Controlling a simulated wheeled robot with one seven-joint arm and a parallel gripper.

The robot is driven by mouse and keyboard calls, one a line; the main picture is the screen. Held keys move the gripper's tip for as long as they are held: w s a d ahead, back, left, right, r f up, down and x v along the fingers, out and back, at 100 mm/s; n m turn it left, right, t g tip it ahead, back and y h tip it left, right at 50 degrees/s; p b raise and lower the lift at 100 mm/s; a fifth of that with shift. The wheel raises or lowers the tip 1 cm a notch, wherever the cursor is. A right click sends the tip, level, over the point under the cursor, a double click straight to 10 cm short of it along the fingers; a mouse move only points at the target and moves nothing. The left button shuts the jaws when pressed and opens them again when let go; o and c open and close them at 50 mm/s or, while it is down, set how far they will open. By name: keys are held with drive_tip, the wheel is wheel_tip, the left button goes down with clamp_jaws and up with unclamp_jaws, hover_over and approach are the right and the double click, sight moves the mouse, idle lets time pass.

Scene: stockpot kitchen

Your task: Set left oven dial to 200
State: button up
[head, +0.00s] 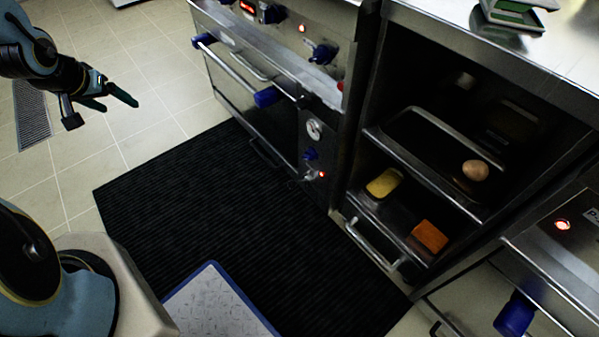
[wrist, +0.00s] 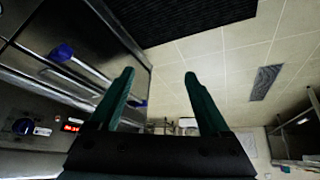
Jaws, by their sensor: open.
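The oven front (head: 240,60) stands at the top centre of the head view. A dark blue dial (head: 272,14) sits on its panel beside a small red lit display (head: 247,7). A second blue dial (head: 322,53) is further right on the panel. My gripper (head: 120,104) is at the upper left, left of the oven and apart from it, open and empty. In the wrist view my gripper (wrist: 158,72) shows two spread green fingers. One blue dial (wrist: 22,127) and a red display (wrist: 72,126) show at its lower left. The dial settings are too small to read.
A bar handle with blue ends (head: 267,97) crosses the oven front. A gauge (head: 314,129) and small valve sit below. Right is an open shelf cabinet (head: 430,180) with a yellow and an orange item.

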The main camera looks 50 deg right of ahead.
drive_tip(key=s+d+f+m+h+b, duration=0.1)
drive_tip(key=d+f+m+h+b, duration=0.15)
drive_tip(key=d+f+b, duration=0.5)
drive_tip(key=m+g+h+b, duration=0.2)
drive_tip(key=g+h+b, duration=0.8)
drive_tip(key=b, duration=0.6)
approach(303, 157)
drive_tip(key=shift+t+h, duration=0.55)
drive_tip(key=shift+t, duration=0.15)
drive_tip(key=b+x, duration=0.1)
drive_tip(key=x, duration=0.2)
drive_tip(key=b+x, duration=0.1)
drive_tip(key=x, duration=0.2)
drive_tip(key=s+b+x, duration=0.1)
drive_tip(key=x, duration=0.3)
drive_tip(key=shift+s+a+f, duration=0.1)
drive_tip(key=shift+f, duration=0.1)
drive_tip(key=shift+c, duration=0.4)
clamp_jaws()
